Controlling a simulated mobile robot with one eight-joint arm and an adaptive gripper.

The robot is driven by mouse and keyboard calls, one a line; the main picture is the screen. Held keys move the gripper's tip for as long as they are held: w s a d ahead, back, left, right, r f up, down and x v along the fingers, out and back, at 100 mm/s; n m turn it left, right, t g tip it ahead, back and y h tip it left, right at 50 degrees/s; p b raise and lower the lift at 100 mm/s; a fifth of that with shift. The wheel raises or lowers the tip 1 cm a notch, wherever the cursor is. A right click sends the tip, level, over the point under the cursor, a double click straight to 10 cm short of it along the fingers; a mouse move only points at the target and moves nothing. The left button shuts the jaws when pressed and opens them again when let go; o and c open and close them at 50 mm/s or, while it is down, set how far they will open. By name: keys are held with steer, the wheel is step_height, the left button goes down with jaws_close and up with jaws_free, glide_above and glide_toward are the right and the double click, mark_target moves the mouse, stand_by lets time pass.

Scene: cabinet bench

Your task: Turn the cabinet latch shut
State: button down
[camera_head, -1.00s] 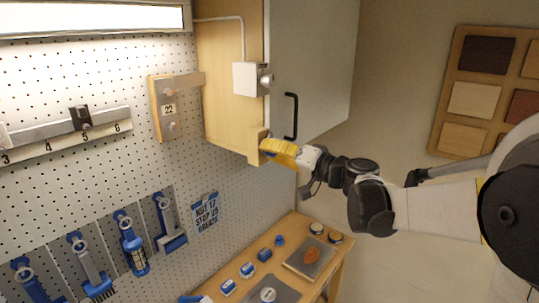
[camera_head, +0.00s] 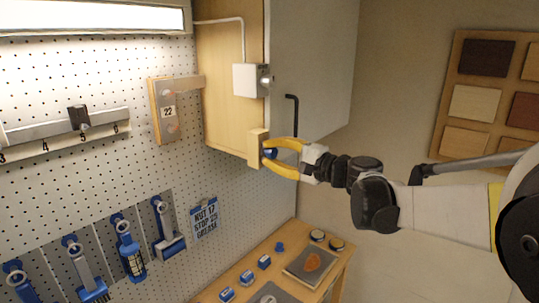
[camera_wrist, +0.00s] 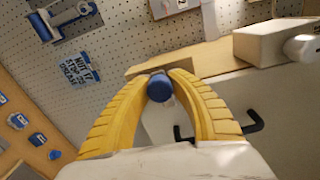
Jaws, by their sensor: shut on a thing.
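The wooden cabinet (camera_head: 228,110) hangs on the pegboard, with its grey door (camera_head: 315,70) on the right side. A small wooden block (camera_head: 257,147) sits at the door's lower edge, with a blue knob (camera_head: 271,153) on it that I take for the latch. In the wrist view the blue knob (camera_wrist: 160,88) sits between the yellow fingertips. My gripper (camera_head: 271,155) is shut on the knob, one finger above and one below it in the head view. The fingers hide part of the knob, and I cannot tell the latch's angle.
A black door handle (camera_head: 291,116) is just above my gripper. A white box (camera_head: 250,81) is on the cabinet edge. A bench (camera_head: 335,275) with small blue items and a grey tray (camera_head: 298,268) lies below. Floor space right of the cabinet looks clear.

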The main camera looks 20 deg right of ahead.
steer(key=shift+m, duration=0.4)
steer(key=c, duration=1.1)
jaws_free()
steer(key=v, duration=1.2)
